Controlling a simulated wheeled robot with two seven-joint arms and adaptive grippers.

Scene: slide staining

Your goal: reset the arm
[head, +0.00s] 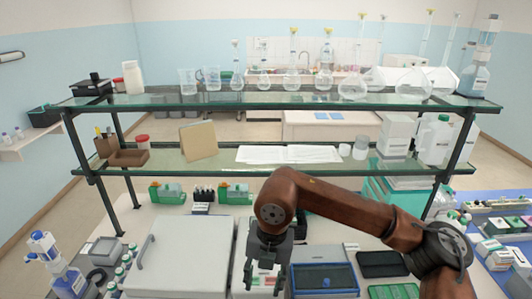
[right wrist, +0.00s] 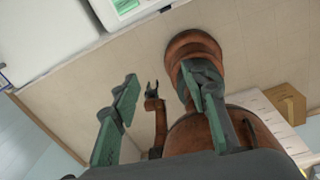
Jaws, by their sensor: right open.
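My right gripper (head: 264,283) hangs at the end of my brown right arm, pointing down over the bench in front of the glass shelf. Its fingers are apart with nothing between them. In the right wrist view the two green-grey fingers (right wrist: 162,95) are also spread and empty. In the head view the gripper stands between a large grey-lidded box (head: 180,258) on its left and a blue-framed tray (head: 324,279) on its right. My left gripper does not show in the head view.
A two-level glass shelf (head: 290,98) with flasks and beakers spans the bench behind my arm. Bottles (head: 70,281) stand at the front left. A dark tray (head: 383,264) lies under my right forearm. Slide boxes and racks crowd the right side (head: 495,250).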

